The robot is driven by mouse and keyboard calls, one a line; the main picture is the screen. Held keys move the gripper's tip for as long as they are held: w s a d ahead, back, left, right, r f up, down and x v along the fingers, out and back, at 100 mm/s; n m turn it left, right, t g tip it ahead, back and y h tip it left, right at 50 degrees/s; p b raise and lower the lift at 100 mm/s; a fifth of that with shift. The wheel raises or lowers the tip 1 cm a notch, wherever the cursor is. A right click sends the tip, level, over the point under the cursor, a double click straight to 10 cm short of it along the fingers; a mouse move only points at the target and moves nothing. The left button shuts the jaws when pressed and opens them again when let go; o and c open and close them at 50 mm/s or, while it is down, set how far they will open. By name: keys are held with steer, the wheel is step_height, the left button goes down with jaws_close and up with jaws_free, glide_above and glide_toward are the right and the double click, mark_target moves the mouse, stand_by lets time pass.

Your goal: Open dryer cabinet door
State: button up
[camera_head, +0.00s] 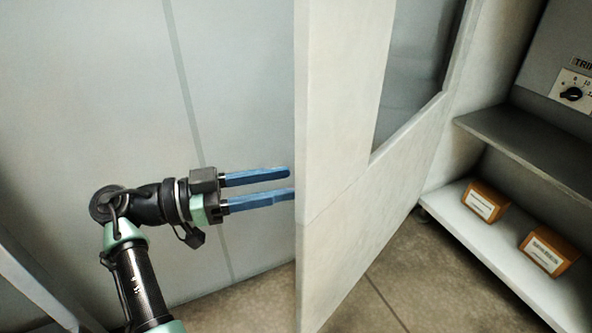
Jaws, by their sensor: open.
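The dryer cabinet door (340,150) is a pale panel with a grey window (415,65) at its upper right. It stands ajar, swung out from the cabinet on the right, and its near edge faces me. My gripper (290,184) is open, with two blue fingers pointing right at the door's left edge. The lower fingertip meets the door edge in the picture; I cannot tell whether it touches. Nothing shows between the fingers. No handle is visible on the door.
Inside on the right, a lower shelf (470,225) holds two brown boxes (484,203) with labels. A dark shelf (530,145) and a panel with a black knob (571,94) are above. A pale wall (90,90) stands behind my arm. The floor (390,280) is clear.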

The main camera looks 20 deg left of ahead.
steer(key=p+v, duration=0.2)
steer(key=v, duration=0.7)
steer(key=shift+p, duration=0.3)
